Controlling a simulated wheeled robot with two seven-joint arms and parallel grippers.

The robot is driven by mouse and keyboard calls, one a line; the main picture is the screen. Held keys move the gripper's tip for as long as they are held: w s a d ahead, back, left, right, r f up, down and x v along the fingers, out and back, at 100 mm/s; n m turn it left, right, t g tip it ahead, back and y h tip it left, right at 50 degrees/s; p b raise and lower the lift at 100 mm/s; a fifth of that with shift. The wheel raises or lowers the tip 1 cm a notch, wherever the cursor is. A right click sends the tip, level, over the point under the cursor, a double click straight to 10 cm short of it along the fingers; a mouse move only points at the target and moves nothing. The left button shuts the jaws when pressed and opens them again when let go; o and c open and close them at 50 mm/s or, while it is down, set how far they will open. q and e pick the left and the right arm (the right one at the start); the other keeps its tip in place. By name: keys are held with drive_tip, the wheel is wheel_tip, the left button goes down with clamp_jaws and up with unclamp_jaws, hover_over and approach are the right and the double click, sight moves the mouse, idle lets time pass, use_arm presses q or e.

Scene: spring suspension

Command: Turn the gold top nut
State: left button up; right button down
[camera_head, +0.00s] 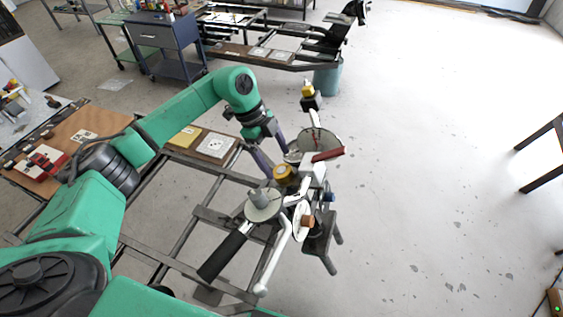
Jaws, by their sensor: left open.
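A gold nut (285,175) sits near the middle of a metal spring-suspension assembly (316,170) on a dark frame. My left gripper (278,164) comes down from the upper left with its two dark purple fingers apart. One fingertip is close to the left side of the gold nut and the other is behind it, near a round plate. I cannot tell whether either finger touches the nut. A second, smaller gold cap (307,90) tops a post farther back. My right gripper is not in view.
A grey disc with a post (262,204), a black handle (223,256) and a white lever (277,263) crowd the near side. A red bar (328,155) lies behind the nut. A blue cart (165,42) stands at the back.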

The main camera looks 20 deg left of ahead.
sight(282, 170)
use_arm(q)
drive_tip(key=x, duration=0.3)
drive_tip(key=shift+w+d+f+p, duration=0.1)
drive_tip(key=shift+d+p, duration=0.05)
drive_tip(key=shift+p, duration=0.2)
drive_tip(key=shift+d+f, duration=0.1)
drive_tip(key=shift+f, duration=0.35)
drive_tip(key=c, duration=1.4)
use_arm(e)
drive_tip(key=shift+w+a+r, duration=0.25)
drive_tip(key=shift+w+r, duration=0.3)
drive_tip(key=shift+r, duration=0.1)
